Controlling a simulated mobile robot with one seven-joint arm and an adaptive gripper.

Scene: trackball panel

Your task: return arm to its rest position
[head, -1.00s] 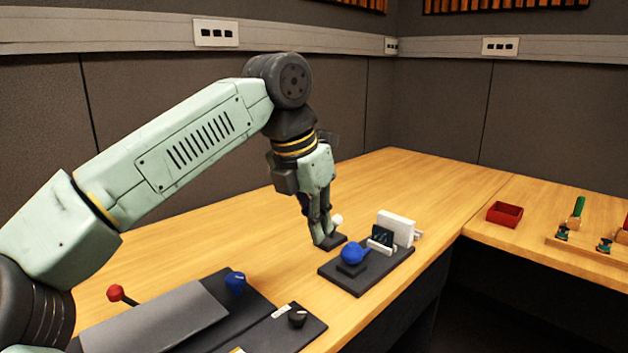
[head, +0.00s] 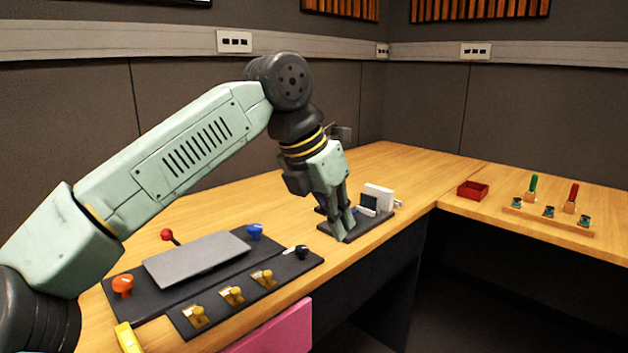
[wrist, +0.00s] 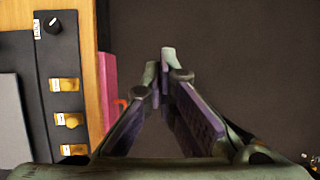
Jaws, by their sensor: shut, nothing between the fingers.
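My gripper (head: 346,229) is at the end of my raised, bent arm in the head view and points down. Its fingers are together with nothing between them. In the head view it lies in front of the small black-based panel (head: 374,228), hiding part of it, including the place where the blue ball showed before. In the wrist view the closed fingertips (wrist: 166,56) show over the dark floor, past the table's front edge. I cannot see a trackball clearly in either view now.
A console with a grey plate (head: 197,259), red and blue knobs and yellow switches (head: 232,294) lies on the table to the left. It shows also in the wrist view. A pink panel (head: 272,330) hangs at the front edge. A red tray (head: 473,190) stands at right.

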